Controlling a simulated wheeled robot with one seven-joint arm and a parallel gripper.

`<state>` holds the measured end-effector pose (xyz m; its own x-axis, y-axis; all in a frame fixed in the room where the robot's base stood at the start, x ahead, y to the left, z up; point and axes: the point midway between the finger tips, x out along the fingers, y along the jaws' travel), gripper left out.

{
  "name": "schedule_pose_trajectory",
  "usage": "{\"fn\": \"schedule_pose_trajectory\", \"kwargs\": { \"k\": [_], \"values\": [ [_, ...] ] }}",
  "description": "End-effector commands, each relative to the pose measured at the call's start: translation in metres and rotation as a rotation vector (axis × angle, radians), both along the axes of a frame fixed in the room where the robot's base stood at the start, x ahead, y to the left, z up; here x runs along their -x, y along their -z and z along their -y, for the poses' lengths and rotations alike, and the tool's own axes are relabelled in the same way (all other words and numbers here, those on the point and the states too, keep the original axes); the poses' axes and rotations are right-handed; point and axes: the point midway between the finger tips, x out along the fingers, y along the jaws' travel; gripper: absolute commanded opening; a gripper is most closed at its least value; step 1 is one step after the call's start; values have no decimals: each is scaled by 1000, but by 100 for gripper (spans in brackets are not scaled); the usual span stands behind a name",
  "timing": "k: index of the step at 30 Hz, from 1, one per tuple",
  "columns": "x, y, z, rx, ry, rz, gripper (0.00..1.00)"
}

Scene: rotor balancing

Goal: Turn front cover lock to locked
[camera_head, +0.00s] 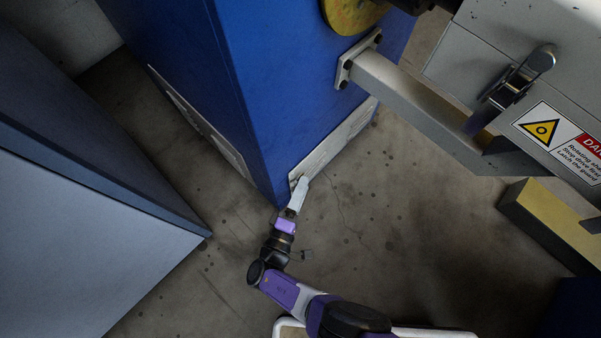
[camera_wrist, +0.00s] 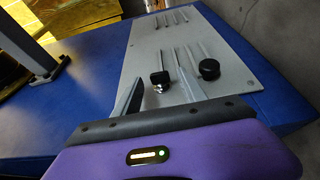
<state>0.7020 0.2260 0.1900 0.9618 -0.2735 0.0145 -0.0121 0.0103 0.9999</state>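A pale grey front cover plate (camera_wrist: 150,40) is set in the blue machine face in the wrist view. It carries two black knobs: one with a shiny metal part (camera_wrist: 160,78) and a plain round one (camera_wrist: 208,69). I cannot tell for sure which is the lock or how it is set. My gripper (camera_wrist: 158,86) has its fingers apart, with the metal-part knob seen between them; contact is not visible. In the head view my gripper (camera_head: 298,192) is at the lower corner of the blue cabinet, by the pale plate (camera_head: 335,140), with the knobs hidden.
A lever latch (camera_head: 518,80) sits on the grey guard at the upper right, beside a danger label (camera_head: 565,140). A grey beam (camera_head: 410,95) juts from the blue cabinet (camera_head: 290,80). A grey-blue cabinet (camera_head: 80,240) stands at left. Bare floor (camera_head: 400,240) lies at lower right.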

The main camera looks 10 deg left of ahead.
Motion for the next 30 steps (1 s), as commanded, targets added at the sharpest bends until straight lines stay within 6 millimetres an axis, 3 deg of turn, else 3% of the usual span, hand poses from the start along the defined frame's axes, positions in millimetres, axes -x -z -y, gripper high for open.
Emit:
{"fn": "schedule_pose_trajectory", "kwargs": {
  "k": [11,21,30],
  "values": [
    [6,0,-4,-1,-7,0,49],
    [56,1,-18,-1,-8,0,49],
    [75,1,-22,0,-4,-1,49]
  ]
}}
